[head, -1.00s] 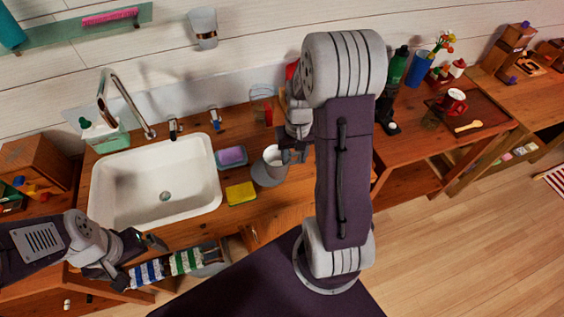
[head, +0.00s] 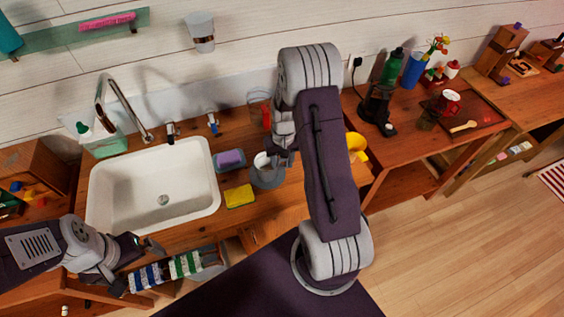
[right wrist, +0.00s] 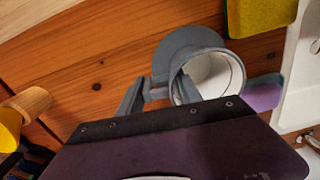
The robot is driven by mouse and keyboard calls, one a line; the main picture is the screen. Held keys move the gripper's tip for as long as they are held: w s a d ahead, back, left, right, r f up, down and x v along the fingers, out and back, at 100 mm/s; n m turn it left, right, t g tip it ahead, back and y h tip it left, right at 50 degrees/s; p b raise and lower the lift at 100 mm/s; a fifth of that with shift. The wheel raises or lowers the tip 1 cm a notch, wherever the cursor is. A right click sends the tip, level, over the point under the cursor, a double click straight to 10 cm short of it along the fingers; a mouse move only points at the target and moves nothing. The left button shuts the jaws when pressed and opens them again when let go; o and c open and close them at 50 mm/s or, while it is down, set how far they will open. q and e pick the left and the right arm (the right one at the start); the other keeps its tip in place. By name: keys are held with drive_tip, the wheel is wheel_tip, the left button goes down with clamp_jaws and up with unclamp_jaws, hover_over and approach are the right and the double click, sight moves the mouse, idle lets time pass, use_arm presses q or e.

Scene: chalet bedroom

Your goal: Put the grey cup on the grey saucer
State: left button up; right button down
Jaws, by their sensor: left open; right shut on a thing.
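The grey cup (head: 262,161), white inside, is upright or nearly so at the back part of the grey saucer (head: 268,180) in the head view. In the right wrist view the cup (right wrist: 232,75) covers part of the saucer (right wrist: 184,42); I cannot tell whether they touch. My right gripper (head: 279,156) is shut on the cup at its side; its fingers (right wrist: 158,92) also show in the right wrist view. My left gripper (head: 142,250) is open and empty, in front of the sink.
The white sink (head: 160,190) is left of the saucer. A yellow sponge (head: 240,195) and a soap dish with purple soap (head: 231,159) lie close by. A clear container with red inside (head: 261,110) stands behind. A striped towel (head: 170,268) hangs near my left gripper.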

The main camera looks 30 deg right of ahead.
drive_tip(key=c, duration=0.8)
unclamp_jaws()
drive_tip(key=shift+f, duration=0.1)
drive_tip(key=shift+w, duration=0.1)
wheel_tip(320, 180, up, 12)
drive_tip(key=r, duration=0.1)
drive_tip(key=s+a+f+n, duration=0.1)
drive_tip(key=s+a, duration=0.2)
drive_tip(key=a, duration=0.1)
drive_tip(key=s+a+n, duration=0.1)
drive_tip(key=s+a, duration=0.3)
drive_tip(key=s+a+f+n+t, duration=0.1)
drive_tip(key=s+a, duration=0.3)
drive_tip(key=shift+s+a+f, duration=0.1)
drive_tip(key=shift+s+f, duration=0.05)
drive_tip(key=shift+f, duration=0.2)
